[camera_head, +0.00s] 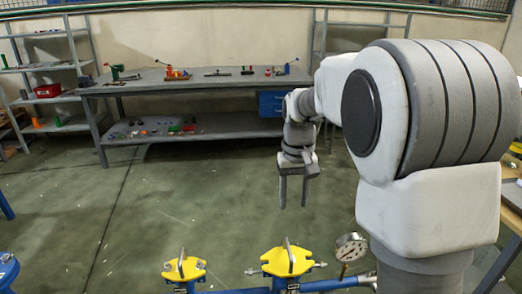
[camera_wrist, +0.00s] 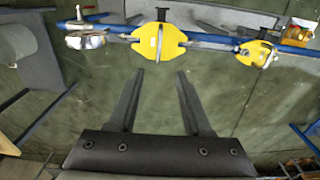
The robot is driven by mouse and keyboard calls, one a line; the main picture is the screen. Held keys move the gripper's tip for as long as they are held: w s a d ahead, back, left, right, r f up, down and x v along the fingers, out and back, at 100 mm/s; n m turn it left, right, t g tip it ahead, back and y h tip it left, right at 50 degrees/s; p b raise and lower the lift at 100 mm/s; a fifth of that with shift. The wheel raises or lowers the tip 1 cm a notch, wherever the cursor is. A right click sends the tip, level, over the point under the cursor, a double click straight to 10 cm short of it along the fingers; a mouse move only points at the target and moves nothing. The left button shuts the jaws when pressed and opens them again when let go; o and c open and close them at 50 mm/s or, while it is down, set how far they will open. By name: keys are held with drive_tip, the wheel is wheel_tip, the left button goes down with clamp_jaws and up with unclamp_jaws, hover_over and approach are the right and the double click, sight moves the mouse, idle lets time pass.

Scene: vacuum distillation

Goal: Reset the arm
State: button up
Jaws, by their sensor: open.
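My gripper (camera_head: 294,192) hangs pointing down in the head view, in the air over the green floor. Its two fingers are apart with nothing between them. The wrist view also shows the open, empty fingers (camera_wrist: 157,75). The white and grey arm (camera_head: 430,210) fills the right side of the head view and hides what is behind it.
Two yellow valve tops (camera_head: 287,261) (camera_head: 184,269) on blue pipework and a round gauge (camera_head: 350,247) stand at the bottom of the head view. A grey workbench (camera_head: 200,84) with tools stands at the back, shelves (camera_head: 50,98) at the left. The middle floor is clear.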

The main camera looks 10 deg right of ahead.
drive_tip(key=s+r+t+p, duration=0.2)
drive_tip(key=s+r+p, duration=0.2)
drive_tip(key=s+r, duration=0.3)
drive_tip(key=s+r+t+p, duration=0.3)
drive_tip(key=s+r, duration=0.4)
drive_tip(key=s, duration=0.9)
drive_tip(key=shift+s+r+p, duration=0.25)
drive_tip(key=shift+s+p, duration=0.1)
drive_tip(key=shift+s, duration=0.05)
drive_tip(key=shift+d, duration=0.15)
